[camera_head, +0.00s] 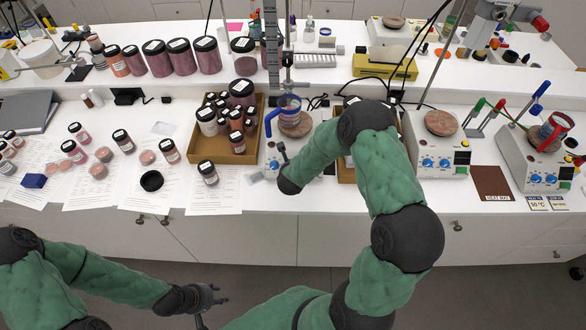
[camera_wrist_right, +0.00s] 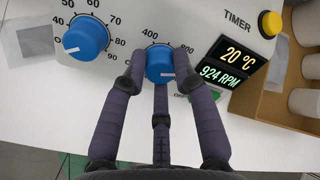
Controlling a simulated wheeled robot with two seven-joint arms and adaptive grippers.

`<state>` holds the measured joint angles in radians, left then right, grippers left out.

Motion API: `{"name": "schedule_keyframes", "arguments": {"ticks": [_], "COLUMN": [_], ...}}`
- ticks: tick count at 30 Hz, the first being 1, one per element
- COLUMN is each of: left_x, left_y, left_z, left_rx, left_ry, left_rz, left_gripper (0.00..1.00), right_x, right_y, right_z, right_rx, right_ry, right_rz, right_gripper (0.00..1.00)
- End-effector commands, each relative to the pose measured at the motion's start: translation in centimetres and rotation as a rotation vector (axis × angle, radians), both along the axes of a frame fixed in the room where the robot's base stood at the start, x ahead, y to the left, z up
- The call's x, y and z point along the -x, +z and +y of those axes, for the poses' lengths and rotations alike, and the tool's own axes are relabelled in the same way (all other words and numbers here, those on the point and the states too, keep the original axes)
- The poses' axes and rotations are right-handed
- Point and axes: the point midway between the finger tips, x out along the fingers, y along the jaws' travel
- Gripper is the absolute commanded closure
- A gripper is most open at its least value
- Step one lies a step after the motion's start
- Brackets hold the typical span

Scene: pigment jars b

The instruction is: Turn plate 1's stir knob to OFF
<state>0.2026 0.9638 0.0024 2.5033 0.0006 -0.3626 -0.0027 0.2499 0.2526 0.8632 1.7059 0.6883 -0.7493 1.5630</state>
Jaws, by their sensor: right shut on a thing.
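Plate 1's stir knob (camera_wrist_right: 160,60) is blue, on the white front panel in the right wrist view. My right gripper (camera_wrist_right: 158,84) is shut on it, with dark fingers on both sides and one below. The dial marks 400 and 800 show above the knob; other marks are partly hidden by the fingers. The display (camera_wrist_right: 229,62) reads 20 °C and 924 RPM. In the head view, my right arm partly hides this hotplate (camera_head: 270,160). My left gripper (camera_head: 212,299) looks open and empty, low in front of the bench.
A second blue knob (camera_wrist_right: 85,38) sits to the left on the same panel. A yellow timer button (camera_wrist_right: 270,24) is at the right. A wooden tray of jars (camera_head: 198,157) stands left of the hotplate. Two more hotplates (camera_head: 437,155) (camera_head: 540,165) stand to the right.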

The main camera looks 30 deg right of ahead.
Motion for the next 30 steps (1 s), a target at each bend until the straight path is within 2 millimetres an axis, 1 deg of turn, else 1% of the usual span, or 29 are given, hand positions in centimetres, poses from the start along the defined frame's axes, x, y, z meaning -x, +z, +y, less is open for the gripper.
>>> {"name": "schedule_keyframes", "arguments": {"ticks": [12,30], "left_x": [-0.01,-0.01], "left_y": [-0.38,0.27], "left_z": [0.0,0.0], "left_rx": [0.0,0.0], "left_ry": [0.0,0.0], "left_rz": [0.0,0.0], "left_gripper": [0.6,0.6], "right_x": [-0.17,-0.1], "right_y": [0.17,0.14], "right_z": [0.05,0.08], "right_rx": [0.244,0.592], "right_ry": [0.278,0.676], "right_rz": [0.144,0.359], "right_gripper": [1.0,1.0]}}
